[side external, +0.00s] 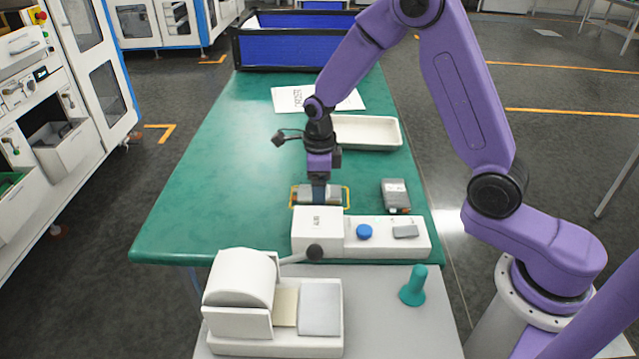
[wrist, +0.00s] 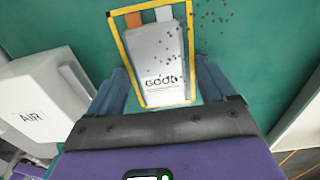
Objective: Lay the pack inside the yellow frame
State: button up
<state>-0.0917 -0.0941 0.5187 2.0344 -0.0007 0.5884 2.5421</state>
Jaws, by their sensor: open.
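The pack (wrist: 165,60) is a flat silver-grey pouch printed "GOOD", with one copper and one pale tab at its far end. In the wrist view it lies flat within the yellow frame (wrist: 126,60), its edges inside the outline. In the side view the frame (side external: 348,197) is on the green table, with the pack (side external: 303,194) partly hidden by my fingers. My gripper (wrist: 165,88) is open, one blue finger on each side of the pack's near end. In the side view my gripper (side external: 319,196) is low over it. Finger contact cannot be told.
A white box unit with a blue button (side external: 364,232) stands just in front. A white tray (side external: 366,131), papers (side external: 290,98) and a blue bin (side external: 290,48) are behind. The table's left side is clear.

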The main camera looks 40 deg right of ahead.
notch_tip(320, 180, up, 12)
jog(key=shift+r, duration=0.2)
dwell(0.4)
jog(key=s+d+m, duration=0.2)
jog(key=s+m, duration=2.8)
jog(key=m, duration=0.2)
jog(key=shift+s+f, duration=0.15)
jog(key=shift+f, duration=0.1)
jog(key=shift+d, duration=0.1)
